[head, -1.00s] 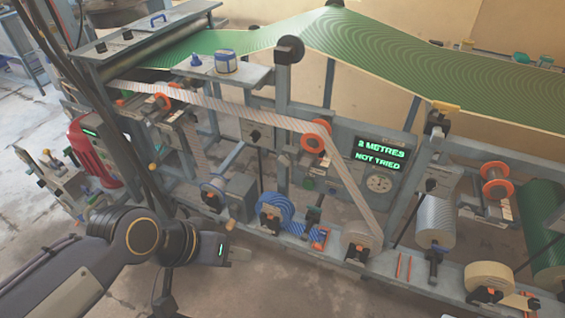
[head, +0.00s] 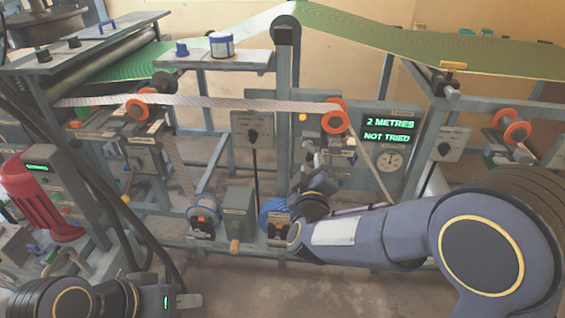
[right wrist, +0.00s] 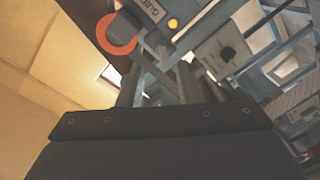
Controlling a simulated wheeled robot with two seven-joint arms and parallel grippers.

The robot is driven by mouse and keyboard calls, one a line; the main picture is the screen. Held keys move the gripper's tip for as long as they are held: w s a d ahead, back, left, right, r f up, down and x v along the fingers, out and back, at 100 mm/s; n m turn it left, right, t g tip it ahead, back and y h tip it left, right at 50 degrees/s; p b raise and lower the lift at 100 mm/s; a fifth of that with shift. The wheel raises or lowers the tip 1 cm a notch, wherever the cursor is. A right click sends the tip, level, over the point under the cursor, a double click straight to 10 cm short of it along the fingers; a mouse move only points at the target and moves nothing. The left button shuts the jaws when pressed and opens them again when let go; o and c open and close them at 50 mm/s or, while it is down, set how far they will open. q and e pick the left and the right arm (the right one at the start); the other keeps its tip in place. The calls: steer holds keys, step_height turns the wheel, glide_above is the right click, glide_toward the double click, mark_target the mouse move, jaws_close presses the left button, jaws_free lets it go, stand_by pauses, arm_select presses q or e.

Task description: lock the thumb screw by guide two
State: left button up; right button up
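An orange-flanged guide roller (head: 337,116) carries the pale web at the middle of the frame. A small yellow knob (head: 303,118) shows just left of it; I cannot tell its turn. In the right wrist view an orange flange (right wrist: 117,34) and a yellow knob (right wrist: 172,24) sit beside a label partly reading "GUID"; its number is not readable. My right gripper (right wrist: 160,88) has its two fingers apart with nothing seen held between them, below the knob in that view. In the head view its tips are hard to make out. My left gripper (head: 183,302) is low at left, away from the rollers.
Another orange-flanged roller (head: 137,104) is at left, and one (head: 512,127) at right. A display (head: 389,131) reads "2 METRES NOT TRIED". A red motor (head: 40,200) stands at far left. Frame posts and a lever box (head: 252,130) crowd the space near my right arm.

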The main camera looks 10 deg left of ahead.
mark_target(308, 151)
steer(key=w, duration=0.5)
steer(key=w+a, duration=0.1)
steer(key=w, duration=0.1)
steer(key=shift+w+f, duration=0.2)
steer(key=shift+w, duration=0.1)
jaws_close()
